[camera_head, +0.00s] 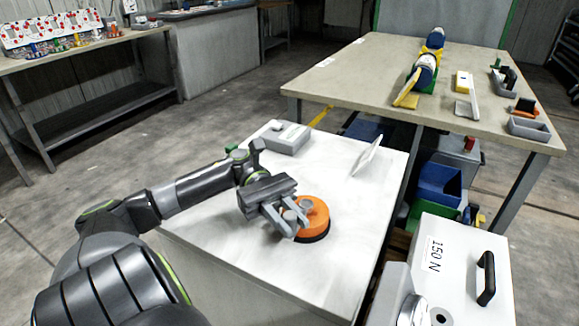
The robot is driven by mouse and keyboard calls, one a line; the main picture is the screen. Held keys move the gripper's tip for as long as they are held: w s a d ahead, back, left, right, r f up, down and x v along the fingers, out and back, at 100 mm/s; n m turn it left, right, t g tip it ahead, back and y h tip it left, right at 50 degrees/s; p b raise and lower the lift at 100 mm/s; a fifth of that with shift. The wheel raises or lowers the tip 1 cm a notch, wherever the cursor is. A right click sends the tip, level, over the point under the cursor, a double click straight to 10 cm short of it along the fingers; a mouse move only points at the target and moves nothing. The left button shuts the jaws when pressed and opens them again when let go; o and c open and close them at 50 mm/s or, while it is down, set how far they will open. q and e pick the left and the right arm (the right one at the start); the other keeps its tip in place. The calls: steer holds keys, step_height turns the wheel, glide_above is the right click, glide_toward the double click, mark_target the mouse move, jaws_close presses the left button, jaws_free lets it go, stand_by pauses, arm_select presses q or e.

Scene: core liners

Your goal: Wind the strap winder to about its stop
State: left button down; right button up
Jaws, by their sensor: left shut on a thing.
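An orange round winder (317,214) with a dark base sits on the white worktop (220,245), near its middle. My left gripper (290,220) comes in from the left and is shut on the winder's grey knob, which the fingers partly hide. No strap can be made out clearly. My right gripper is not in view.
A grey box (287,138) and a tilted white plate (367,156) are at the worktop's back. A white case marked 150 N (455,262) stands at the front right. Blue bins (438,186) are beside the worktop. A larger table (380,75) stands behind with tools. The worktop's front left is clear.

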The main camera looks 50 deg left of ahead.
arm_select(q)
steer(key=c, duration=1.3)
jaws_free()
steer(key=shift+r, duration=0.15)
steer(key=shift+r, duration=0.35)
step_height(320, 180, up, 8)
steer(key=shift+r+p, duration=0.1)
steer(key=shift+p, duration=0.9)
steer(key=shift+r, duration=0.45)
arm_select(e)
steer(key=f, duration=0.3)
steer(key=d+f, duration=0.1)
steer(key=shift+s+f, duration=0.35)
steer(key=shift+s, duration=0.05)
